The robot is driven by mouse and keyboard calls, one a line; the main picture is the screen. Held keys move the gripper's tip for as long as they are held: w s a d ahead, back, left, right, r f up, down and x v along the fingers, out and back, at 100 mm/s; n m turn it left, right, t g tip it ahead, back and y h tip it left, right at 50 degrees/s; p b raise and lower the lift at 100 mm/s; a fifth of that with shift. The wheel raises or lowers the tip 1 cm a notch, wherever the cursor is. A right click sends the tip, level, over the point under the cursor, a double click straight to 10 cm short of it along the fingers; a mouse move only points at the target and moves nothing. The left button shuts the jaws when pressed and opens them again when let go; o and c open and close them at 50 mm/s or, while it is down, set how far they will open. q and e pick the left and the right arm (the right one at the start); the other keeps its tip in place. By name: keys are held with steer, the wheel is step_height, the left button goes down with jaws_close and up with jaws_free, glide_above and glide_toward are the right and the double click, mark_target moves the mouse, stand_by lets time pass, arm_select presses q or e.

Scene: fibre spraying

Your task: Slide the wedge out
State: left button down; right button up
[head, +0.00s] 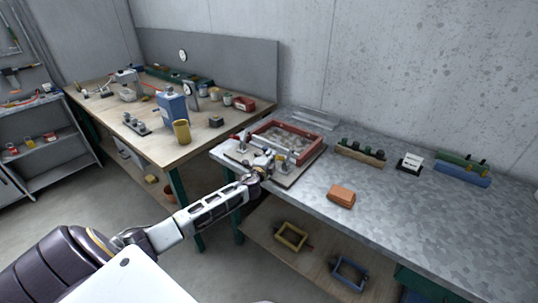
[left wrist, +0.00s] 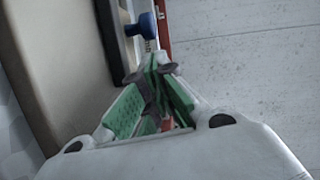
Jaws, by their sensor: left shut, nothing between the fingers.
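A red-rimmed frame (head: 313,149) lies on a flat board (head: 290,179) on the metal-topped bench. My left gripper (head: 264,170) is at the near left side of this frame, with its fingers shut and empty. In the left wrist view the green-padded fingers (left wrist: 155,68) come together beside a dark edge. A blue knob (left wrist: 144,25) and a red strip of the frame (left wrist: 163,32) are just beyond the fingertips. I cannot pick out the wedge with certainty; the gripper covers part of the frame's near side. My right gripper is not in view.
An orange-brown block (head: 341,196) lies on the metal bench (head: 420,215), right of the frame. Racks with dark-topped items (head: 360,152) and a small card stand (head: 411,163) stand behind it. A wooden bench with a blue container (head: 173,109) and a yellow cup (head: 182,132) is at left.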

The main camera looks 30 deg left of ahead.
arm_select(q)
steer(key=shift+w+a+f, duration=0.15)
steer(key=shift+w+a, duration=0.35)
steer(key=shift+a, duration=0.25)
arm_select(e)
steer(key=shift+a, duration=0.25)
arm_select(q)
steer(key=shift+a, duration=0.15)
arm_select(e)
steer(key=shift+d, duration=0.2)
arm_select(q)
steer(key=a+b, duration=0.1)
steer(key=a, duration=0.4)
steer(key=shift+w, duration=0.2)
steer(key=shift+a, duration=0.2)
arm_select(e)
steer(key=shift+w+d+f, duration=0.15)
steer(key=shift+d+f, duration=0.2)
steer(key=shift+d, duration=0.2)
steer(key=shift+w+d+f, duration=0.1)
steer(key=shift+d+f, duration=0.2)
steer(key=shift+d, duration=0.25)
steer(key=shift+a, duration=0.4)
